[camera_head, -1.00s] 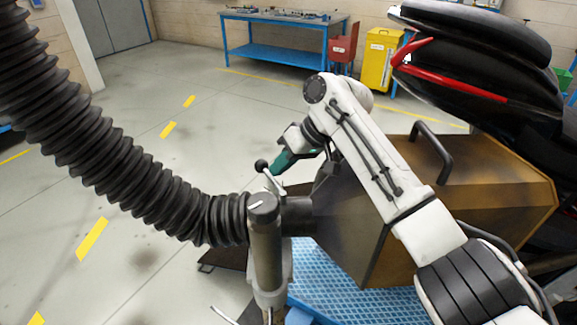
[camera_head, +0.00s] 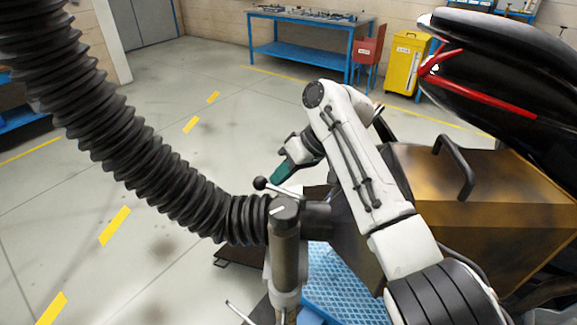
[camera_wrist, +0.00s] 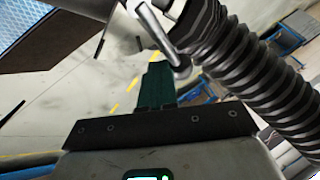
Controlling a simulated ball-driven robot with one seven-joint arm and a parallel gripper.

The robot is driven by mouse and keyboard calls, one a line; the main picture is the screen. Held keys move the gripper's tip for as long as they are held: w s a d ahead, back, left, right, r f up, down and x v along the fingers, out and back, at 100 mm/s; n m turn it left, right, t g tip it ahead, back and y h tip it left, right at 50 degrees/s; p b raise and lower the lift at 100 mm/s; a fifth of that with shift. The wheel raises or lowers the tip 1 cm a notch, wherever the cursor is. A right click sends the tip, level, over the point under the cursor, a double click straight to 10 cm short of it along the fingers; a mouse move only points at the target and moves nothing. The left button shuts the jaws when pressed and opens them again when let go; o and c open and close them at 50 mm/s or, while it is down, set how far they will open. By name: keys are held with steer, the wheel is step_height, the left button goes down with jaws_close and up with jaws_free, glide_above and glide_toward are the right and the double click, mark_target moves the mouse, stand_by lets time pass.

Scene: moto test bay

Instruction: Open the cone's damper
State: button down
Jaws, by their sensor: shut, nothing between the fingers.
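The cone (camera_head: 495,195) is a large brown-gold hood at the right with a black handle on top. A grey pipe (camera_head: 286,255) with a short black side stub stands at its left and joins the black ribbed hose (camera_head: 150,165). The damper lever (camera_head: 279,190) is a thin metal rod with a black ball, pointing left and away from the pipe top. It also shows in the wrist view (camera_wrist: 165,38). My gripper (camera_head: 276,178) is shut and empty, its green fingers close behind the ball. In the wrist view its fingertips (camera_wrist: 158,68) are just left of the ball; contact is unclear.
A blue grid platform (camera_head: 345,290) lies under the cone. A black and red motorcycle (camera_head: 510,80) is at the right. A blue workbench (camera_head: 305,45), a red bin (camera_head: 367,55) and a yellow cabinet (camera_head: 407,65) stand at the back. The floor left of the hose is open.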

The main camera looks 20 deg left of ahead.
steer(key=shift+s+a+p, duration=0.25)
steer(key=shift+s+p, duration=0.25)
steer(key=shift+p, duration=0.1)
steer(key=shift+s+a+p, duration=0.2)
steer(key=shift+s+p, duration=0.3)
steer(key=shift+p, duration=0.05)
steer(key=shift+s, duration=0.2)
